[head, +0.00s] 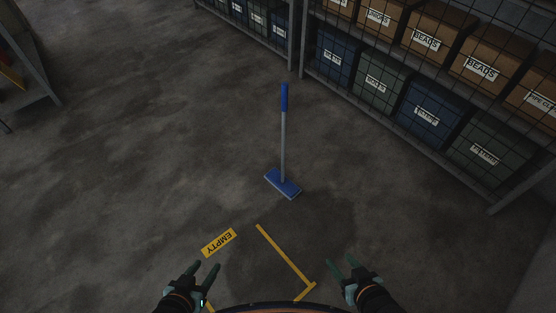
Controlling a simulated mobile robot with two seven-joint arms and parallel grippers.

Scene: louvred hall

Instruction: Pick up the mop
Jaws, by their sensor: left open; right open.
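The mop stands upright on the floor ahead, with a grey shaft (283,140), a blue grip (284,97) at the top and a flat blue head (281,184) on the floor. My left gripper (206,270) is open and empty at the bottom of the head view, to the left of the mop and nearer to me. My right gripper (342,268) is open and empty at the bottom, to the right of the mop and nearer to me. Neither gripper touches the mop.
A meshed shelf rack (395,110) with labelled boxes and bins runs along the upper right. Another shelf (30,85) stands at the upper left. Yellow tape (283,253) and an "EMPTY" label (219,242) mark the floor. The floor around the mop is clear.

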